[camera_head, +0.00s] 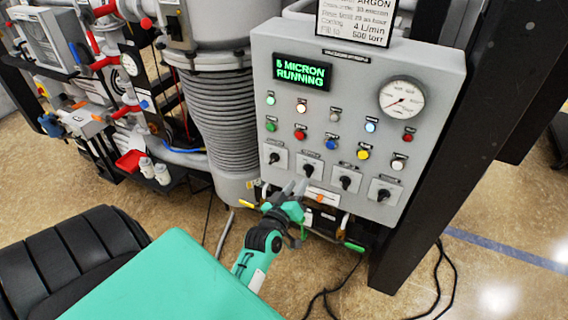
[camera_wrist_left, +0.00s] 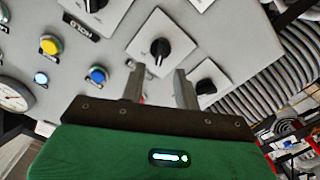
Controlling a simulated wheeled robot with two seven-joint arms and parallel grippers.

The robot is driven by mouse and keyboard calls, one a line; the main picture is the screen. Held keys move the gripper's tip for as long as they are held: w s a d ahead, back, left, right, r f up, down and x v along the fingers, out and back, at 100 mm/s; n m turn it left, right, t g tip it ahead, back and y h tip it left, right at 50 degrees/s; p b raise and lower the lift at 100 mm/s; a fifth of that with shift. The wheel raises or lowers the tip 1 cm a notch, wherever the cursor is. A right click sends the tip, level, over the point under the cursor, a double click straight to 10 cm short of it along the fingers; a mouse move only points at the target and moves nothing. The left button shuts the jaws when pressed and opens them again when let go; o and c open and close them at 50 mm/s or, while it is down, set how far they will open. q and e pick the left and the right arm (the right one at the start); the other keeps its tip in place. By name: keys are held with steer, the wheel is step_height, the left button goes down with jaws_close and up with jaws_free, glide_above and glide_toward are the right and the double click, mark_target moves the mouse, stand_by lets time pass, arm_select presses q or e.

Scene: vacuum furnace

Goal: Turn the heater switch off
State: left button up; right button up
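The grey control panel (camera_head: 440,90) has a row of several black rotary switches along its bottom. They are the first from left (camera_head: 274,158), the second (camera_head: 311,170), the third (camera_head: 345,183) and the fourth (camera_head: 383,195). Their labels are too small to read, so I cannot tell which is the heater switch. My left gripper (camera_head: 297,187) is open and empty, low in front of the panel. In the left wrist view, the second switch's knob (camera_wrist_left: 160,48) lies just beyond the gap between the two fingertips (camera_wrist_left: 160,76), apart from them. My right gripper is not in view.
Coloured buttons and lamps, such as a blue button (camera_head: 331,144), sit above the switches. A pressure gauge (camera_head: 402,98) and a green display (camera_head: 301,72) reading "5 MICRON RUNNING" are higher up. A ribbed bellows (camera_head: 222,120) stands left of the panel. Cables lie on the floor.

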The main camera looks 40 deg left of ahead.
arm_select(q)
steer(key=p+v, duration=0.1)
steer(key=v, duration=0.7)
steer(key=shift+s+d, duration=0.15)
steer(key=shift+s, duration=0.15)
steer(key=s+d+f+m+g+h+b, duration=0.1)
steer(key=s+d+f+m+g, duration=0.15)
steer(key=f, duration=1.05)
steer(key=s+d+f+m+g+h+b, duration=0.1)
steer(key=s+d+f+g+h, duration=0.2)
steer(key=f, duration=0.9)
steer(key=s+d+f+m+g+b, duration=0.15)
steer(key=d+f, duration=0.25)
steer(key=f, duration=0.9)
steer(key=s+d+f+m+g, duration=0.1)
steer(key=s+f+m+g, duration=0.3)
steer(key=s+f, duration=0.95)
steer(key=s+a+f+m+g+b, duration=0.1)
steer(key=s+f, duration=0.3)
steer(key=s, duration=0.4)
steer(key=s+a+f+m+g+b, duration=0.1)
steer(key=s+f+g, duration=0.3)
steer(key=s, duration=0.4)
steer(key=shift+a+f+g, duration=0.3)
steer(key=shift+a+f, duration=0.4)
steer(key=shift+a, duration=0.1)
